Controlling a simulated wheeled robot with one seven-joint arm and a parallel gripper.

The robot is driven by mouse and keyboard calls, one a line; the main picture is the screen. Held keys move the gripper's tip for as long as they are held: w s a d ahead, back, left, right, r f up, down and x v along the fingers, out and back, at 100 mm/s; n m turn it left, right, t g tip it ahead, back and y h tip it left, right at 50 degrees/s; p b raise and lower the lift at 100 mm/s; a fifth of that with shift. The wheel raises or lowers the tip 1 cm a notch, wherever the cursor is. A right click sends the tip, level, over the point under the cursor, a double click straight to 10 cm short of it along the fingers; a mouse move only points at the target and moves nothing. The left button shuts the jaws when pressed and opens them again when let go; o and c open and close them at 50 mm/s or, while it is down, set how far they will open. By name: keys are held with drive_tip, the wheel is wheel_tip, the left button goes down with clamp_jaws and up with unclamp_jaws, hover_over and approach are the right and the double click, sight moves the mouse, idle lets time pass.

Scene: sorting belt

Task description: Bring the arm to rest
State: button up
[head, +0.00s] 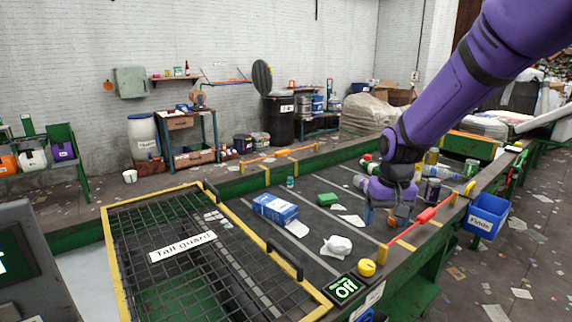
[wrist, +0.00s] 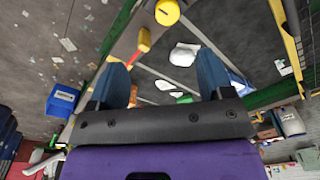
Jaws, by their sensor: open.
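My purple arm reaches in from the upper right in the head view, bent at the wrist. My gripper (head: 388,213) hangs over the near right part of the belt (head: 318,262). In the wrist view my gripper (wrist: 164,72) shows two blue fingers spread wide apart, with nothing held between them. A small brown-orange item (head: 401,215) shows by the fingers in the head view; I cannot tell how far it is from them.
On the belt lie a blue-white carton (head: 275,208), a green block (head: 327,199) and a crumpled white bag (head: 337,246). A red handle (head: 426,215), a yellow button (head: 366,268) and a blue bin (head: 484,217) line the near side. A mesh guard (head: 190,275) covers the belt's left end.

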drive_tip(key=s+d+r+t, duration=0.2)
drive_tip(key=s+d+r, duration=0.1)
drive_tip(key=s+r, duration=0.9)
drive_tip(key=s+d+r+t, duration=0.1)
drive_tip(key=s+r, duration=0.1)
drive_tip(key=s, duration=0.5)
drive_tip(key=s+d+r+t, duration=0.1)
drive_tip(key=s, duration=0.6)
drive_tip(key=shift+s+d+r+n, duration=0.25)
drive_tip(key=shift+d+r+n, duration=0.05)
drive_tip(key=shift+r+n, duration=0.1)
